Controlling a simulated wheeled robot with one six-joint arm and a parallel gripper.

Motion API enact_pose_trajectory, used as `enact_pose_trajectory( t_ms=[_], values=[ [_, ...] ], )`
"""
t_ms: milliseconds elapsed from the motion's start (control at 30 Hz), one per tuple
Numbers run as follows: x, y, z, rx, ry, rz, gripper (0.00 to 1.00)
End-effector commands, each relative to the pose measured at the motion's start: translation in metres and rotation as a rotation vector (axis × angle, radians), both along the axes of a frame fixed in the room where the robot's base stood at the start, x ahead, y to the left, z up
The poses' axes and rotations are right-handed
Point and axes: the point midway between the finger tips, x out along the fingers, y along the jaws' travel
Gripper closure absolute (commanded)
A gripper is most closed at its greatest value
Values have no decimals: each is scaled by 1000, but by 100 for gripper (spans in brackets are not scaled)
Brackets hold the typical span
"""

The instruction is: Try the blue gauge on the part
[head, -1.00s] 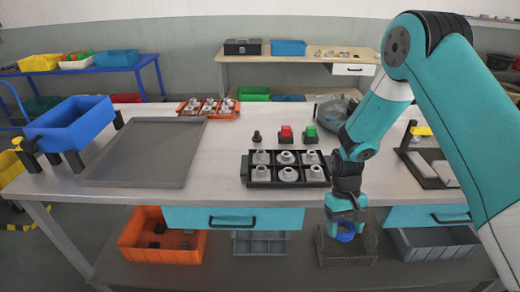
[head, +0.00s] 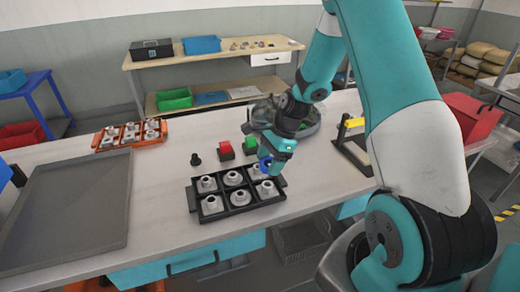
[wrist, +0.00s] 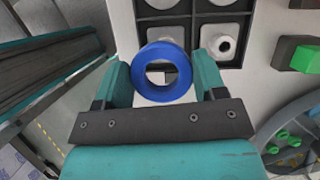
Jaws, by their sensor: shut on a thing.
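My gripper (wrist: 164,85) is shut on the blue gauge (wrist: 162,72), a ring with an open hole. The gauge also shows in the head view (head: 265,163), at my gripper's tip above the right side of the black tray (head: 237,208). The tray has compartments holding several pale grey flanged parts, such as one at the front left (head: 211,204). Parts at the right are partly hidden behind my gripper. In the wrist view, the gauge is just short of the tray's edge (wrist: 175,20), and a part with a bored boss (wrist: 220,43) lies beyond it. The gauge appears apart from the parts.
A red button (head: 226,148), a green button (head: 250,144) and a small black peg (head: 196,159) stand behind the tray. A round bowl-like machine (head: 300,112) is behind my gripper. A grey tray (head: 75,205) lies left; an orange tray (head: 128,145) with parts stands further back.

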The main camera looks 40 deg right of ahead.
Motion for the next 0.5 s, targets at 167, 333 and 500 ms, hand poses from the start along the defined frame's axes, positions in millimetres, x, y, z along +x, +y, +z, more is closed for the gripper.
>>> enact_pose_trajectory(
  t_ms=[167,333,500],
  values=[
    [1,2,-6,0,1,-21,67],
    [2,4,-22,0,1,-17,67],
    [2,3,-42,-1,1,-17,67]
  ],
)
